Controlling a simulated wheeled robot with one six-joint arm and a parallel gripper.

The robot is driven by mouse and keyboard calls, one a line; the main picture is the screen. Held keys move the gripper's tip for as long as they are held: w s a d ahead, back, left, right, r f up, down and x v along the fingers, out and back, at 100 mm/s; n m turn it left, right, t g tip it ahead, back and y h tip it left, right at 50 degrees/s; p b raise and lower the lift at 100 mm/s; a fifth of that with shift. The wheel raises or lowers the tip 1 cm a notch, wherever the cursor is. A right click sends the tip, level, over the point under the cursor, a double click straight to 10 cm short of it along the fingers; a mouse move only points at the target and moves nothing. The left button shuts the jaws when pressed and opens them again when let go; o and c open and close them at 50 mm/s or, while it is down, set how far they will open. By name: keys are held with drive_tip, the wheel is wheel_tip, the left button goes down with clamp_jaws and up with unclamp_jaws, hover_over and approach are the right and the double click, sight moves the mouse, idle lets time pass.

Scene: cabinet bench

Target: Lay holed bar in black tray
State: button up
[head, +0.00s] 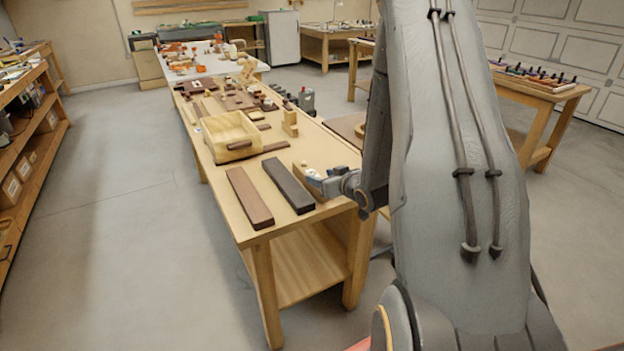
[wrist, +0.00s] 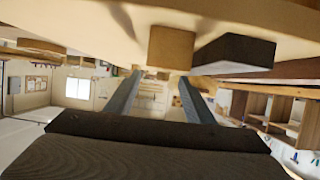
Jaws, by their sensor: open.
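A long dark, nearly black piece (head: 288,187) lies on the near part of the bench in the head view. A long reddish-brown bar (head: 249,198) lies to its left. I cannot make out holes in either piece, nor tell for certain which is the black tray. My gripper (head: 318,181) is low at the bench's right edge, just right of the dark piece. In the wrist view, my gripper (wrist: 160,88) is open, with nothing between its fingers. That view is upside down and shows a tan wooden block (wrist: 171,47) and a dark block (wrist: 236,53) beyond the fingertips.
An open wooden box (head: 230,137) stands behind the bars on the bench (head: 230,212). An upright wooden piece (head: 290,123) stands to its right. Several small blocks crowd the bench farther back. Floor (head: 130,220) is free to the left.

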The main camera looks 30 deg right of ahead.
sight(312, 173)
drive_tip(key=shift+w+a+f, duration=0.15)
drive_tip(key=shift+w, duration=0.25)
drive_tip(key=shift+w+a+f, duration=0.1)
drive_tip(key=shift+w+f, duration=0.05)
drive_tip(key=shift+w, duration=0.25)
drive_tip(key=shift+p+x, duration=0.8)
drive_tip(key=shift+x, duration=1.55)
drive_tip(key=shift+s+f, duration=0.1)
drive_tip(key=shift+f, duration=0.05)
drive_tip(key=shift+c, duration=0.3)
drive_tip(key=c, duration=1.1)
